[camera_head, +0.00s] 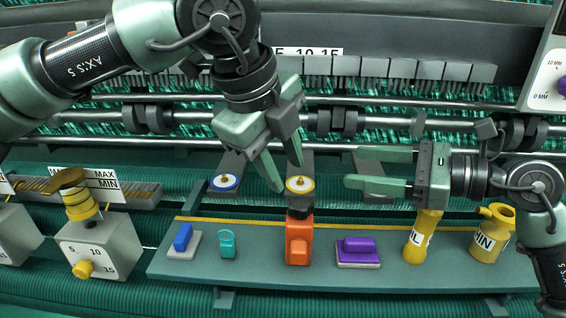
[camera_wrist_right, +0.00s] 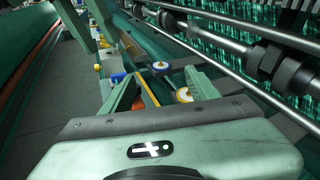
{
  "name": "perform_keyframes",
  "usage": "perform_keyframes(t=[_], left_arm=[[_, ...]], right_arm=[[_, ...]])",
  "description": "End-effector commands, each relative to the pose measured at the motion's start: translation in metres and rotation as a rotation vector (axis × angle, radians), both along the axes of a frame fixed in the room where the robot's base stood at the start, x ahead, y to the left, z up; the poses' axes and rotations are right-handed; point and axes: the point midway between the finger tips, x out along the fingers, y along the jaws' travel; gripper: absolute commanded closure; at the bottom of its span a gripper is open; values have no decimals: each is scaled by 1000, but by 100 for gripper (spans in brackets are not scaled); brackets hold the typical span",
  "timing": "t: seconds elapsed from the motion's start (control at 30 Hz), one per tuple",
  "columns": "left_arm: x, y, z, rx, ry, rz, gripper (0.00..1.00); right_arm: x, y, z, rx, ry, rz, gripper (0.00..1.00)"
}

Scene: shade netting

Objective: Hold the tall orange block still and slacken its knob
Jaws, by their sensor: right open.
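The tall orange block (camera_head: 299,226) stands upright on the grey-green shelf (camera_head: 260,268), with an orange knob (camera_head: 298,250) low on its front and a dark part at its top. In the right wrist view, a small orange patch (camera_wrist_right: 138,103) shows beside one finger; most of it is hidden. My left gripper (camera_head: 287,174) is open and empty, pointing down above and slightly left of the block. My right gripper (camera_head: 354,168) is open and empty, pointing left, above and to the right of the block. Neither gripper appears to touch it.
Two round discs, blue-rimmed (camera_head: 224,182) and yellow-rimmed (camera_head: 300,185), sit behind. A grey dial box (camera_head: 105,249) stands left. Metal rails cross the back.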

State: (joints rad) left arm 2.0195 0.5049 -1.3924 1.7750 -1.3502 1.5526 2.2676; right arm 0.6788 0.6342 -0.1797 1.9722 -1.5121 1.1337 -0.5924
Motion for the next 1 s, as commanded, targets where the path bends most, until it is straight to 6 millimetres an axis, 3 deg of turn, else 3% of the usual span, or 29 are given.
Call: perform_keyframes(t=[0.1, 0.2, 0.33, 0.67, 1.0], left_arm=[[0, 0, 0, 0, 0, 0, 64], [0, 0, 0, 0, 0, 0, 64], [0, 0, 0, 0, 0, 0, 64], [0, 0, 0, 0, 0, 0, 64], [0, 0, 0, 0, 0, 0, 64]], right_arm=[[-16, 9, -51, -94, 107, 27, 40], [-28, 13, -83, -158, 177, 43, 40], [-41, 15, -110, -213, 237, 57, 40], [-46, 20, -126, -240, 269, 66, 40], [-35, 58, -146, -237, 269, 67, 40]])
